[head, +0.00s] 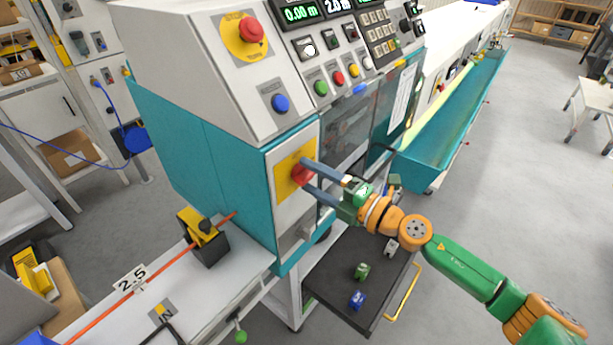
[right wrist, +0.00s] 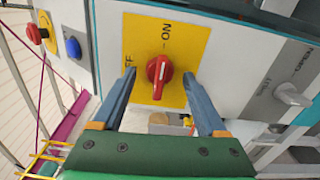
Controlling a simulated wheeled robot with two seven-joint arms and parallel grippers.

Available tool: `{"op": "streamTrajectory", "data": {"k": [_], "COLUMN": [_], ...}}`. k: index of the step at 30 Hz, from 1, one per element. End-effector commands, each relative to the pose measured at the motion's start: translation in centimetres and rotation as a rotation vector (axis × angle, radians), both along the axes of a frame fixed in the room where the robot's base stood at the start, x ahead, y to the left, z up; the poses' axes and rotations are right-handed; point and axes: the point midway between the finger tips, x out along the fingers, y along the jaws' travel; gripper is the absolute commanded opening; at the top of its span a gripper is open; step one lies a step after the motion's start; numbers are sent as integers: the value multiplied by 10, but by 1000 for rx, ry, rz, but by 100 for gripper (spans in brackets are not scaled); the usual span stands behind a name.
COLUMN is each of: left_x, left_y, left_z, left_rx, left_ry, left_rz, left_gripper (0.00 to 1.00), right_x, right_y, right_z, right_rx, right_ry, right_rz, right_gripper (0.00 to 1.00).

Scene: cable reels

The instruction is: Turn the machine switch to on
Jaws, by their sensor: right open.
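The machine switch (head: 300,175) is a red rotary knob on a yellow plate (head: 286,182), on the front of the white and teal machine. The OFF lettering is to the left, partly covered by a finger. My right gripper (head: 305,175) is open, its two blue-grey fingers on either side of the knob. Gaps show between knob and fingers in the wrist view. My left gripper is out of view.
Above the switch are a blue button (head: 280,103) and a red stop button (head: 251,30). A grey lever marked OPEN (right wrist: 292,96) is beside the plate. A dark tray (head: 335,278) with small green and blue items lies below my right arm. An orange cable (head: 128,295) runs at left.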

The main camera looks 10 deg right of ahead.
Motion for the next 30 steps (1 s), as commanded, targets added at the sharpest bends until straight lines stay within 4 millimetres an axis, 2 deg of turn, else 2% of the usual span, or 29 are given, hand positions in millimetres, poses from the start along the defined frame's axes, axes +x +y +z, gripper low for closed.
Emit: {"op": "streamTrajectory", "data": {"k": [11, 15, 18, 30], "left_x": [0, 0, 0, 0], "left_y": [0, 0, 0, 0], "left_z": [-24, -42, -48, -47], "left_rx": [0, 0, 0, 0], "left_ry": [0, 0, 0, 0], "left_rz": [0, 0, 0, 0], "left_gripper": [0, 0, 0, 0], "right_x": [-34, -46, -53, -56], "right_y": [-26, -38, -41, -42], "right_z": [-5, -8, -5, 0], "right_rx": [-6, -4, -4, -3], "right_ry": [-1, 0, 0, -1], "right_rz": [2, -4, 0, 2], "right_gripper": [75, 75, 75, 75]}}
